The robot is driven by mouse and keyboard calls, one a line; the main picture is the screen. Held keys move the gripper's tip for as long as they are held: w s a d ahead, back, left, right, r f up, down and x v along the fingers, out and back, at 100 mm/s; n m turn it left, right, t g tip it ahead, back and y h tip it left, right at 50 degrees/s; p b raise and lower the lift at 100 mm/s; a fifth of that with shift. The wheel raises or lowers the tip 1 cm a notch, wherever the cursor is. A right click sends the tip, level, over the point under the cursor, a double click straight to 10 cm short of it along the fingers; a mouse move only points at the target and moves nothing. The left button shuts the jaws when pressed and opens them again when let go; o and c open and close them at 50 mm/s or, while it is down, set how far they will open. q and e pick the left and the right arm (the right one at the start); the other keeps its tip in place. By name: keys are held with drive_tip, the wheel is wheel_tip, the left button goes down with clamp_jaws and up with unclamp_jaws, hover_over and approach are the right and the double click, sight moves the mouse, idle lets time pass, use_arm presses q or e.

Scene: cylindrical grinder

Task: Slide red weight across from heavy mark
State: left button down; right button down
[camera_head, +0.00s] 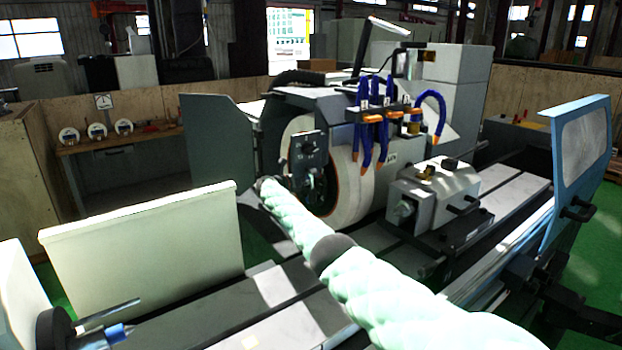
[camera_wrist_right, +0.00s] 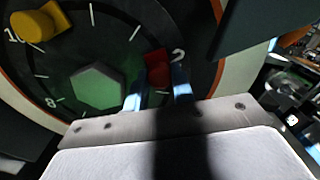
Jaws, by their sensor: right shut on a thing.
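In the right wrist view, the red weight (camera_wrist_right: 157,66) sits on the dark round dial face (camera_wrist_right: 120,35) beside the numeral 2. My right gripper (camera_wrist_right: 160,88) has its two fingers on either side of the red weight, shut on it. A yellow weight (camera_wrist_right: 38,24) sits near the 10 mark. A green hexagon (camera_wrist_right: 98,88) is at the middle of the dial. No heavy mark can be read. In the head view, my right arm reaches to the grinding wheel (camera_head: 352,190), and the red weight cannot be made out. My left gripper is not in view.
A dark plate (camera_head: 308,152) stands in front of the wheel, close to my right arm's end. Blue coolant hoses (camera_head: 366,125) hang above the wheel. A grey tailstock (camera_head: 432,195) is to the right. A pale panel (camera_head: 150,245) stands at the left.

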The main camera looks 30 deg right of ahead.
drive_tip(key=shift+r, duration=0.15)
drive_tip(key=c, duration=1.2)
unclamp_jaws()
drive_tip(key=shift+a, duration=0.1)
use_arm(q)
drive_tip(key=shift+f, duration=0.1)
use_arm(e)
drive_tip(key=shift+a, duration=0.1)
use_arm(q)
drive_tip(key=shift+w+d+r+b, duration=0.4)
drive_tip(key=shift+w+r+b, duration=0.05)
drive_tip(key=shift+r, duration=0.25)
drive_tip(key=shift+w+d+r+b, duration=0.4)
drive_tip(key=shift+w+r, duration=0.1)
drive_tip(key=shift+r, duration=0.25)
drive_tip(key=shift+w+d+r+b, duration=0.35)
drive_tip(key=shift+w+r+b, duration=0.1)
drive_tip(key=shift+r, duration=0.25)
use_arm(e)
drive_tip(key=shift+s+a, duration=0.2)
drive_tip(key=shift+a, duration=3.6)
